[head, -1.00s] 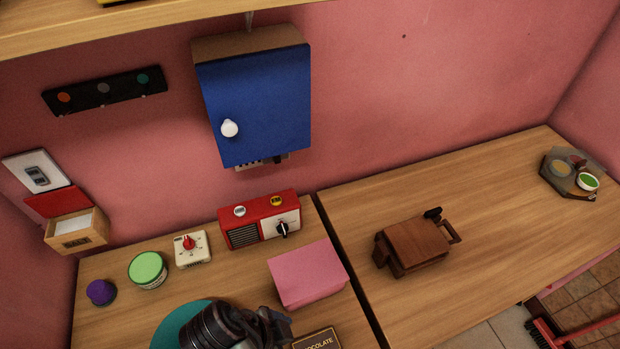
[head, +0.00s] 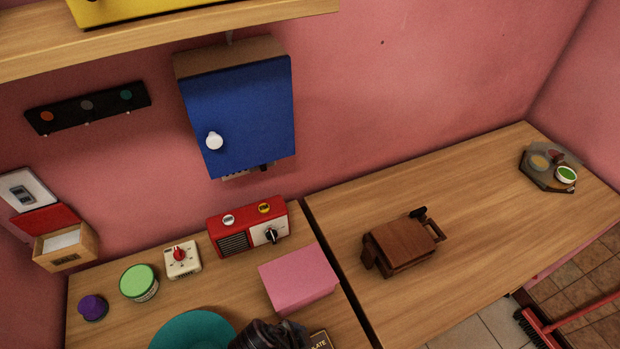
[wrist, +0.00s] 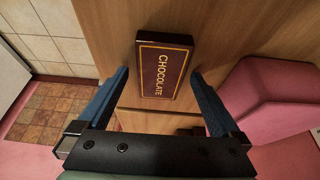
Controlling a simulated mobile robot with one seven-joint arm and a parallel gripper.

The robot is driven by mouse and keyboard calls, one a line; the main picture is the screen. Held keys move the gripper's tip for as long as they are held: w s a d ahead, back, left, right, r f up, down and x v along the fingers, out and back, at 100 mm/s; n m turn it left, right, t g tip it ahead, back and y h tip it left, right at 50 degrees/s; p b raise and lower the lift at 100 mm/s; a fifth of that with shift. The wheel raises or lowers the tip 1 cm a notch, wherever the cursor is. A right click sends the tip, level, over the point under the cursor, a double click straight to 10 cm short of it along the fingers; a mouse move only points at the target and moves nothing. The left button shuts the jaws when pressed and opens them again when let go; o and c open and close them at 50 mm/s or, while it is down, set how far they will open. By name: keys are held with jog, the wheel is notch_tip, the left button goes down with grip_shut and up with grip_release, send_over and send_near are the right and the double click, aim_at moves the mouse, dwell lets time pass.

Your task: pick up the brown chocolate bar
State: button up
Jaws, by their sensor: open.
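The brown chocolate bar (wrist: 164,70), lettered CHOCOLATE with a gold border, lies on the wooden counter in the wrist view. In the head view only a corner of the chocolate bar (head: 320,340) shows at the bottom edge, partly hidden by my gripper (head: 275,336). My gripper (wrist: 158,88) is open in the wrist view. One blue finger is to the left of the bar and the other to its right, with nothing held. I cannot tell how high the fingers are above the counter.
A pink box (head: 298,278) stands close beside the bar and also shows near my right finger in the wrist view (wrist: 270,100). A teal round plate (head: 195,331) lies left of my gripper. A red radio (head: 248,228) stands behind. A brown wooden object (head: 400,245) is on the right counter.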

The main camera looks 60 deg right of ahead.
jog(key=shift+f, duration=0.15)
jog(key=shift+c, duration=0.4)
jog(key=c, duration=1.4)
